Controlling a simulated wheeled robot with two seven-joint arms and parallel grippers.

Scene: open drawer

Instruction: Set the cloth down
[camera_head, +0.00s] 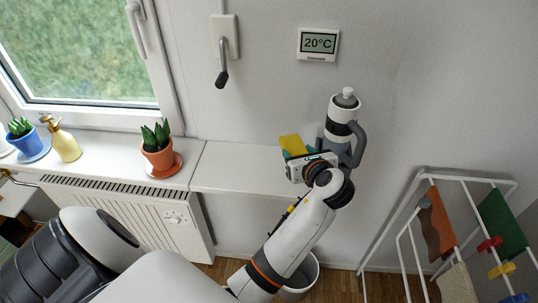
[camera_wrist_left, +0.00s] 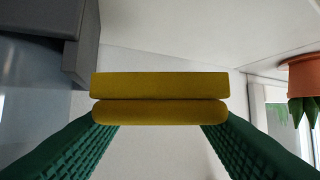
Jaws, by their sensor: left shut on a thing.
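The folded yellow cloth (camera_head: 291,143) is at the right part of the white sill, in front of the wall. My left gripper (camera_head: 298,151) is shut on it, with a green finger on either side. In the left wrist view the cloth (camera_wrist_left: 160,85) shows as two stacked yellow layers between the ribbed green fingers (camera_wrist_left: 160,114). I cannot tell whether the cloth touches the sill (camera_head: 245,170). My right gripper is not in view.
A grey and white bottle-like container with a handle (camera_head: 342,125) stands close to the right of the cloth. An orange pot with a plant (camera_head: 158,155) stands on the sill to the left, with bare sill between. A drying rack (camera_head: 405,235) stands at the right.

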